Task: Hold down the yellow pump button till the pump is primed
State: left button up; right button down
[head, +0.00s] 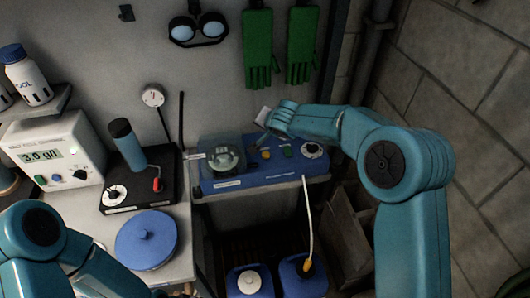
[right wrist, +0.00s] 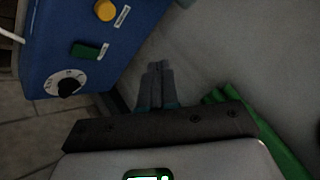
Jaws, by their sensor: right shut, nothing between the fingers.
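The blue pump unit (head: 245,184) sits on a shelf against the wall, with a clear-covered pump head (head: 226,158) on its left. Its round yellow button (head: 265,154) faces up, left of a green switch and a dial. My right gripper (head: 263,139) is just above and behind the yellow button. In the right wrist view its fingers (right wrist: 157,70) are shut and empty, pointing at bare wall or surface. There the yellow button (right wrist: 105,10) is at the top, apart from the fingertips. Only my left arm's links show at lower left; its gripper is out of view.
A green switch (head: 287,152) and a dial (head: 312,150) are close beside the button. Green gloves (head: 258,50) and goggles (head: 198,30) hang above. A bench with a meter (head: 55,150) and blue lid (head: 146,240) is left. Blue canisters (head: 250,283) stand below.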

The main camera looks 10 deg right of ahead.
jog(key=b, duration=0.6)
send_over(267, 156)
notch_tip(267, 156, down, 8)
jog(key=shift+r, duration=0.2)
jog(key=shift+d+f+b, duration=0.15)
jog(key=shift+f+b, duration=0.3)
jog(key=shift+f, duration=0.2)
jog(key=shift+a, duration=0.2)
jog(key=shift+d, duration=0.15)
jog(key=shift+w, duration=0.1)
